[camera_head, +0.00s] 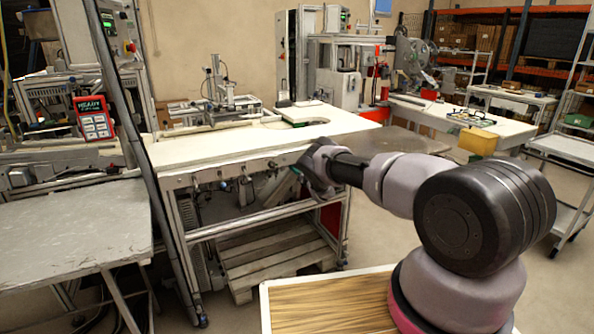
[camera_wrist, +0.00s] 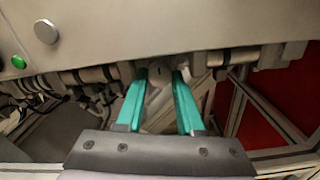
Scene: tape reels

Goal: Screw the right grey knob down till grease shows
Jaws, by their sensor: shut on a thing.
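My gripper (camera_wrist: 158,73) has two teal fingers reaching up under the front rail of the white-topped bench (camera_head: 250,143). Between the fingertips is a small grey part (camera_wrist: 160,77), which I take to be the right grey knob; the fingers are shut on it. Its shape is partly hidden and small. In the head view my gripper (camera_head: 297,171) is at the right part of the bench's front rail, and the knob is hidden behind it. Other grey fittings (camera_head: 245,177) hang under the rail to the left. I see no grease in either view.
A silver round button (camera_wrist: 46,31) and a green button (camera_wrist: 18,62) sit on the rail to the left. Pipes and fittings (camera_wrist: 85,76) run close under it. A red panel (camera_wrist: 262,130) and frame bars stand at the right. A wooden pallet (camera_head: 270,250) lies below the bench.

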